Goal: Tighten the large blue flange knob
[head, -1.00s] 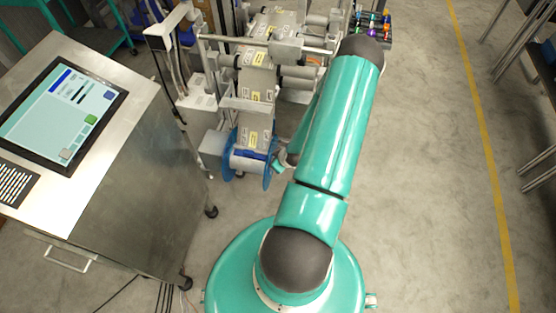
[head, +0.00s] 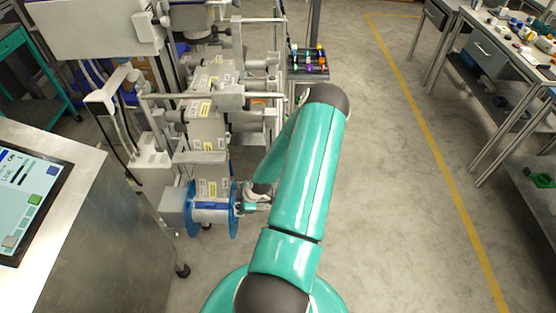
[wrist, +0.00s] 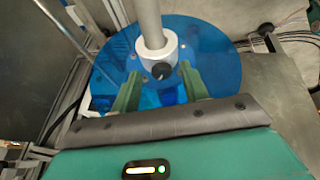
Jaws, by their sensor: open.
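The large blue flange (wrist: 218,62) fills the middle of the wrist view as a translucent disc. A white collar (wrist: 152,50) sits at its centre around a grey shaft, and a black knob (wrist: 160,71) faces me on the collar. My gripper (wrist: 160,74) is open, with one green finger on each side of the knob; I cannot tell the exact depth gap. In the head view the flange (head: 234,212) is the right-hand disc of the reel, and my gripper (head: 244,207) is close to its right side. The knob is not discernible there.
The film machine (head: 208,120) stands behind the reel. A metal cabinet with a screen (head: 30,195) is at left. A small rack of coloured items (head: 308,60) stands behind my arm. Workbenches (head: 490,60) line the right, with open floor between.

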